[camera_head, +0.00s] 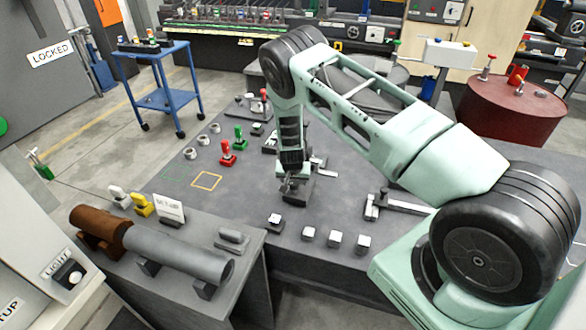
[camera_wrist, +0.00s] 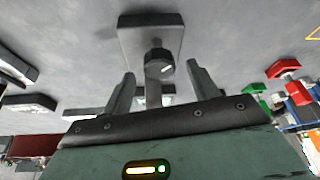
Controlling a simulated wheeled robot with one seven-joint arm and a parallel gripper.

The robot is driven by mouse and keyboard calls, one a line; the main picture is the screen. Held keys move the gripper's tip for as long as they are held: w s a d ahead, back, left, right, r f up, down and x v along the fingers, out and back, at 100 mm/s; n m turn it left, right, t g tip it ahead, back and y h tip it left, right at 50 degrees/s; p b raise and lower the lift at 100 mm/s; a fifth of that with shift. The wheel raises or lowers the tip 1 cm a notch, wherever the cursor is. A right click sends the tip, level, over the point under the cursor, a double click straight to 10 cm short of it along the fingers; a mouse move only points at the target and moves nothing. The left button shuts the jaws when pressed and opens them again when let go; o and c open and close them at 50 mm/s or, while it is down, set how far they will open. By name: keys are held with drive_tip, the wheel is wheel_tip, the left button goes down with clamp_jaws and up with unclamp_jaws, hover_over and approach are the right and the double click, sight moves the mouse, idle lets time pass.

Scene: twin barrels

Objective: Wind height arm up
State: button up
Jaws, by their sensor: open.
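My gripper (camera_head: 293,184) points down at the grey table, just above a dark block (camera_head: 301,192). In the wrist view its two fingers (camera_wrist: 161,70) are apart, with nothing clamped between them. The dark block (camera_wrist: 135,32) lies ahead of the fingers there. A round black knob (camera_wrist: 160,60) with a white mark shows between the fingertips, at the block's near side. A grey bar or post (camera_wrist: 153,92) runs from the knob toward my gripper. I cannot tell whether the fingers touch the knob. No part is clearly identifiable as the height arm.
Red (camera_head: 228,152) and green (camera_head: 240,137) handled pieces stand left of my gripper. Small white-topped blocks (camera_head: 335,239) line the front edge. A grey slide piece (camera_head: 395,203) lies to the right. A rusty-ended cylinder (camera_head: 170,248) rests on the front-left bench. Bare table lies around the yellow square (camera_head: 207,181).

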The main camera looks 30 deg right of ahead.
drive_tip(key=b+v, duration=0.4)
drive_tip(key=v, duration=1.2)
drive_tip(key=shift+s, duration=0.1)
